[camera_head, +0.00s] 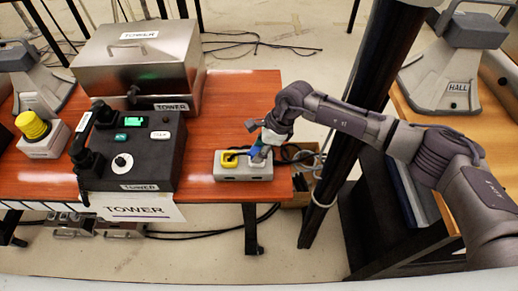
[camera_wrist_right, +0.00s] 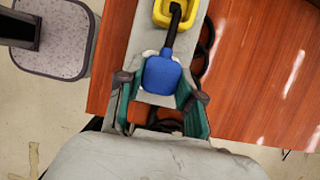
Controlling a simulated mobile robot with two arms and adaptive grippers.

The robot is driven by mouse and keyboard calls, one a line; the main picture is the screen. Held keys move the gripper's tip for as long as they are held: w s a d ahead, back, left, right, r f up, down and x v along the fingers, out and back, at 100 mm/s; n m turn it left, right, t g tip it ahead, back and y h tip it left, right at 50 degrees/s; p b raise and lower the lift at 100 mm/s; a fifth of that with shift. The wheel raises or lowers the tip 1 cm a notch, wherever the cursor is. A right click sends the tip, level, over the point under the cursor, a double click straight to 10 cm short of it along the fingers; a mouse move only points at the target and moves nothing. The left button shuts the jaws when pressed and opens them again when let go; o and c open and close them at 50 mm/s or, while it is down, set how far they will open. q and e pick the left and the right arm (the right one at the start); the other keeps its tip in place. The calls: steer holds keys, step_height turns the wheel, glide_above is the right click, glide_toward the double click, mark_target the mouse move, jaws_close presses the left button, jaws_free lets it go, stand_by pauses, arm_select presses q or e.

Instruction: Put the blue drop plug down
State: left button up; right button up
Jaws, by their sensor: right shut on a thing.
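The blue drop plug (camera_wrist_right: 162,76) sits between the teal fingers of my right gripper (camera_wrist_right: 161,88), which is shut on it. In the head view the blue plug (camera_head: 255,151) is at the right end of a grey box (camera_head: 245,172) on the red-brown table. My right gripper (camera_head: 264,146) comes down over that end. A yellow ring-shaped part (camera_head: 229,158) is on the box's left half. In the wrist view a black stem runs from the plug towards the yellow part (camera_wrist_right: 160,13). I cannot tell whether the plug touches the box. My left gripper is not in view.
A black phone console (camera_head: 150,155) and a yellow button unit (camera_head: 38,134) stand to the left. A steel case (camera_head: 150,60) is behind them. A black post (camera_head: 345,125) stands close to my right arm.

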steer(key=o, duration=1.2)
steer(key=shift+r+p, duration=0.5)
steer(key=shift+p, duration=0.1)
steer(key=b+v, duration=0.2)
steer(key=v, duration=0.9)
steer(key=shift+d+r, duration=0.15)
steer(key=shift+r, duration=0.1)
